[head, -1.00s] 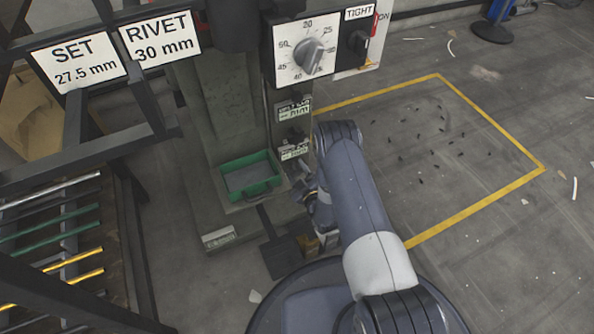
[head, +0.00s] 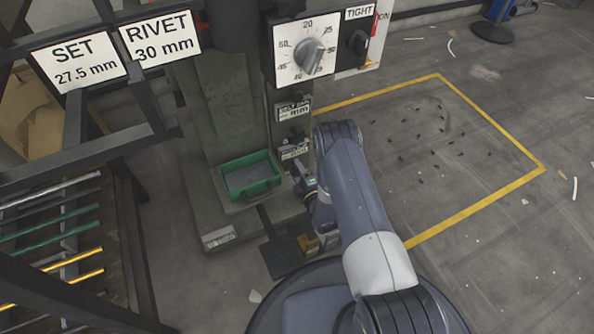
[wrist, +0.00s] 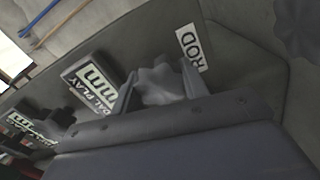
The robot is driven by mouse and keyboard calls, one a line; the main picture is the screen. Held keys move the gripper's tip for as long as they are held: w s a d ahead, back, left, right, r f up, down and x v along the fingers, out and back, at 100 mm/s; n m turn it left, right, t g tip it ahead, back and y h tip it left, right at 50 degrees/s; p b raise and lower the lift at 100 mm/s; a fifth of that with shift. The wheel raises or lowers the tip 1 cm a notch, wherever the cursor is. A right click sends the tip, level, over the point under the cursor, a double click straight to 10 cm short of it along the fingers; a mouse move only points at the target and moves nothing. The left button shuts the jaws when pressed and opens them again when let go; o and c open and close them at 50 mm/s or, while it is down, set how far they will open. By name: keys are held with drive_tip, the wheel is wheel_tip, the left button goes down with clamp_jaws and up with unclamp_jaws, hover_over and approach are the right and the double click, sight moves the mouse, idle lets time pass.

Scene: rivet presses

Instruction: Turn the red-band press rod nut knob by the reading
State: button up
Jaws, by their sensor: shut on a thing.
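In the wrist view my gripper (wrist: 160,88) is shut on a grey lobed knob (wrist: 160,84), one finger on each side. A white label reading "ROD" (wrist: 189,48) is beside it on the press body. In the head view my gripper (head: 304,182) is low at the right side of the grey-green press (head: 225,100), largely hidden by my arm; the knob cannot be made out there. A small readout plate marked "mm" (head: 294,111) is above; it also shows in the wrist view (wrist: 92,78). Its figures are not legible. No red band shows clearly.
Signs read "SET 27.5 mm" (head: 76,62) and "RIVET 30 mm" (head: 160,39). A dial (head: 306,50) and a black "TIGHT" switch (head: 357,40) are higher up. A green tray (head: 250,177) is left of my gripper.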

idle(0.4)
drive_tip(key=o, duration=1)
drive_tip(key=shift+s+d, duration=0.1)
drive_tip(key=shift+s, duration=0.05)
